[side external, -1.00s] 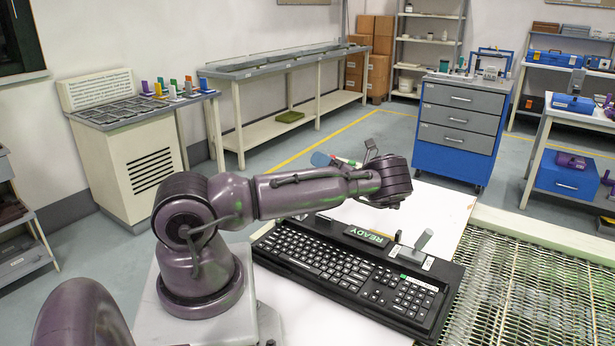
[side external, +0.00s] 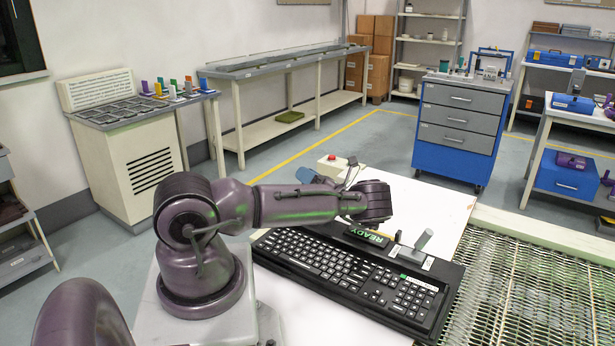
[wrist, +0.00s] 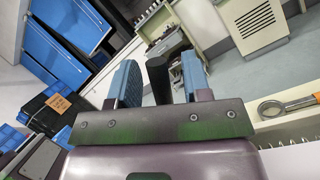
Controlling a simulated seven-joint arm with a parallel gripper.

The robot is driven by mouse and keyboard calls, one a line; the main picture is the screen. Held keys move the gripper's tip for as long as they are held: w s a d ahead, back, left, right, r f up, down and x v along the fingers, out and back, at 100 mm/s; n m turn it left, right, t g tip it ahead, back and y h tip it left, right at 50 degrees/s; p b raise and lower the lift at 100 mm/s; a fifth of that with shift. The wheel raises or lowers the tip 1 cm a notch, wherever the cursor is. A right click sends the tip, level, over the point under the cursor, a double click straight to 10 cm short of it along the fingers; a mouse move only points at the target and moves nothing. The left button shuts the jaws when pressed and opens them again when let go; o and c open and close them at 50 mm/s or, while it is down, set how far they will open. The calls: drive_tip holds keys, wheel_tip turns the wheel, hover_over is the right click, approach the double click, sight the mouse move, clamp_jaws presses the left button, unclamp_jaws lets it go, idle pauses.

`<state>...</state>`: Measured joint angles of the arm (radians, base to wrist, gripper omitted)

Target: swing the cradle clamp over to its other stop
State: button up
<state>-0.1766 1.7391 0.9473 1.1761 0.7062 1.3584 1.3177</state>
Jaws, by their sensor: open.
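A black keyboard (side external: 335,268) lies on the white table in the side external view, in a dark frame with a sign (side external: 367,236) reading READY. A grey lever (side external: 423,240), likely the cradle clamp's handle, stands tilted to the right at the frame's back right. I cannot tell which stop it is at. My gripper is partly hidden behind my arm in the side external view, up beyond the keyboard's back left. In the wrist view my gripper (wrist: 160,82) is open, its two blue-padded fingers apart and nothing held. The lever is not identifiable there.
A light box with a red button (side external: 332,162) stands at the table's back, close to my gripper in the picture. A metal grating (side external: 540,270) lies right of the table. The white table behind the lever (side external: 430,205) is clear. The wrist view faces the room.

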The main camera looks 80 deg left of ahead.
clamp_jaws()
drive_tip(key=m, duration=0.2)
drive_tip(key=w+a+f+m+t+y, duration=0.1)
drive_tip(key=m, duration=0.1)
drive_tip(key=shift+w+a+f+m, duration=0.1)
drive_tip(key=shift+f+m, duration=0.1)
drive_tip(key=shift+m, duration=0.1)
unclamp_jaws()
drive_tip(key=w+d, duration=0.5)
drive_tip(key=d, duration=0.1)
drive_tip(key=w+d, duration=0.3)
drive_tip(key=d, duration=0.1)
drive_tip(key=shift+w+f, duration=0.2)
drive_tip(key=shift+w, duration=0.1)
